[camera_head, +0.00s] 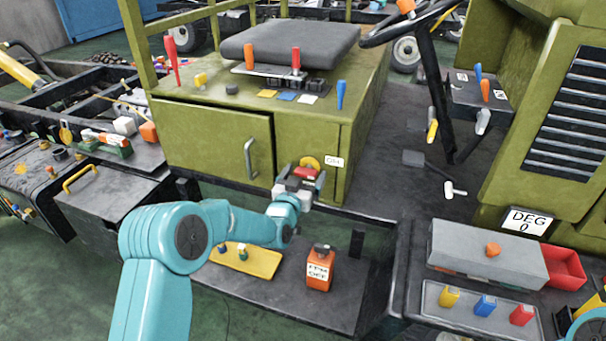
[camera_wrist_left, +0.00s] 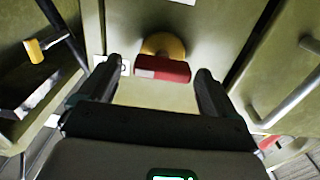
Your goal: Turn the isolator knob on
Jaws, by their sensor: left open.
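The isolator knob is a red bar handle (camera_head: 307,172) on a round yellow plate (camera_head: 309,161), on the front of the green cabinet, right of its door. A small white label (camera_head: 334,162) sits to its right; its letters are hard to read. The wrist view shows the red handle (camera_wrist_left: 162,68) lying crosswise below the yellow plate (camera_wrist_left: 163,45). My left gripper (camera_head: 303,182) is open in front of the knob. In the wrist view its fingers (camera_wrist_left: 160,82) lie on either side of the handle, with gaps visible. My right gripper is out of view.
The cabinet door has a metal handle (camera_head: 251,158) left of the knob. Colored levers stand on the cabinet top. A grey box (camera_head: 487,252) is at right.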

